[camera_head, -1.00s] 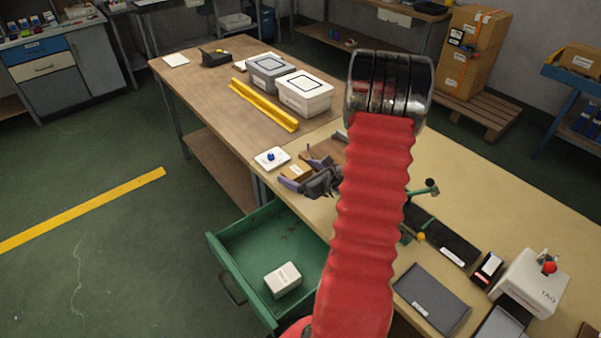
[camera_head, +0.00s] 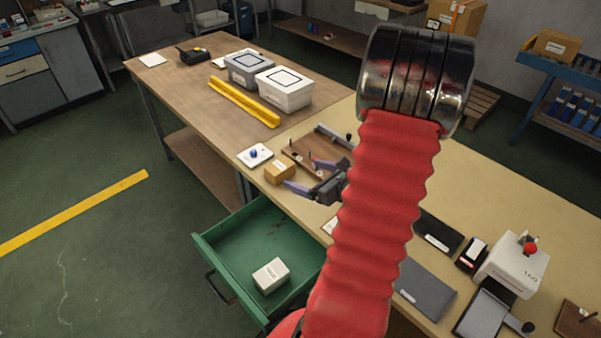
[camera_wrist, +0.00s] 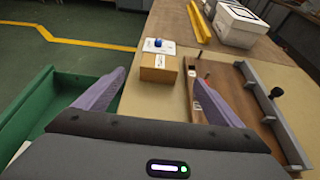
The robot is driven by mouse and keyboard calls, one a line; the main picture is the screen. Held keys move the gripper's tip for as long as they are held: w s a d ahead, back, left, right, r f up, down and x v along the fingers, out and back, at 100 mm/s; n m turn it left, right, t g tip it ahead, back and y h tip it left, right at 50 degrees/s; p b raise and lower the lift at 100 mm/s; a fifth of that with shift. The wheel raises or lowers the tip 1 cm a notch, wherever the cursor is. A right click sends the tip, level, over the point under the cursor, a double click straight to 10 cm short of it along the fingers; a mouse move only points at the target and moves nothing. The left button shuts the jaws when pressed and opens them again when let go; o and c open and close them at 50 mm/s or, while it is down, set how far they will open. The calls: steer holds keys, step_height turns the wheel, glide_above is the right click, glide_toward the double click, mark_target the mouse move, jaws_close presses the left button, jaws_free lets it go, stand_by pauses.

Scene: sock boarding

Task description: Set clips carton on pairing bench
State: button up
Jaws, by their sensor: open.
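A small brown cardboard carton (camera_head: 279,171) with a white label stands upright on the tan bench top (camera_head: 520,205), near its left end; I cannot read the label. The carton also shows in the wrist view (camera_wrist: 158,68), ahead and between the lines of my fingers. My gripper (camera_head: 300,174) is open, its purple fingers spread, just right of the carton in the head view. A gap seems to separate them. A white carton (camera_head: 271,276) lies in the open green drawer (camera_head: 215,265); its label is not readable.
A white pad with a blue knob (camera_head: 255,155) lies behind the carton. A wooden board with pegs and a grey bar (camera_head: 335,137) is close on the right. Two lidded bins (camera_head: 284,92) and a yellow rail (camera_head: 243,102) occupy the wooden bench (camera_head: 190,90).

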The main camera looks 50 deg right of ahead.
steer(key=shift+s+r, duration=0.1)
steer(key=shift+s, duration=0.1)
stand_by(0.6)
steer(key=w+a+r+n+g+y, duration=0.25)
steer(key=a+r+n+y, duration=0.2)
steer(key=a+n, duration=0.7)
steer(key=w+a+r+n+g+y, duration=0.25)
steer(key=a+r+n, duration=0.3)
steer(key=a, duration=1.05)
steer(key=s+a+r+n+g+h, duration=0.1)
steer(key=s+a+r+n, duration=0.3)
steer(key=n, duration=0.6)
steer(key=s+a+r+n+g+h, duration=0.1)
steer(key=s+a+r+n+h, duration=0.3)
steer(key=n, duration=0.6)
steer(key=s+a, duration=0.2)
steer(key=s, duration=0.1)
steer(key=shift+s+r+g+h, duration=0.25)
steer(key=shift+g+h, duration=0.05)
steer(key=shift+g, duration=0.1)
